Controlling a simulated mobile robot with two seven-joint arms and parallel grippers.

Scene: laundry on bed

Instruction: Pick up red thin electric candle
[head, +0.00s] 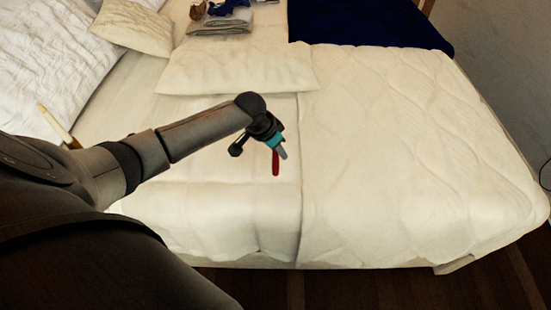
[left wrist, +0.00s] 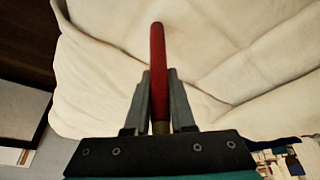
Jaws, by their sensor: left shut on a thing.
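The red thin electric candle (head: 276,163) shows below my left gripper (head: 279,151) in the head view, over the white bed. In the left wrist view the candle (left wrist: 157,75) stands out lengthwise between the two grey fingers of my left gripper (left wrist: 157,92). The fingers are shut on its lower part, and its far end points away from the gripper. Its near end is partly hidden between the fingers. Whether the candle still touches the bed cannot be told. My right gripper is not in view.
A white quilt (head: 400,150) covers the right of the bed, with a dark blue cover (head: 370,25) at the back. A cream pillow (head: 235,68) lies behind my arm. Folded clothes (head: 220,22) lie farther back. A pale thin stick (head: 57,124) is at the left.

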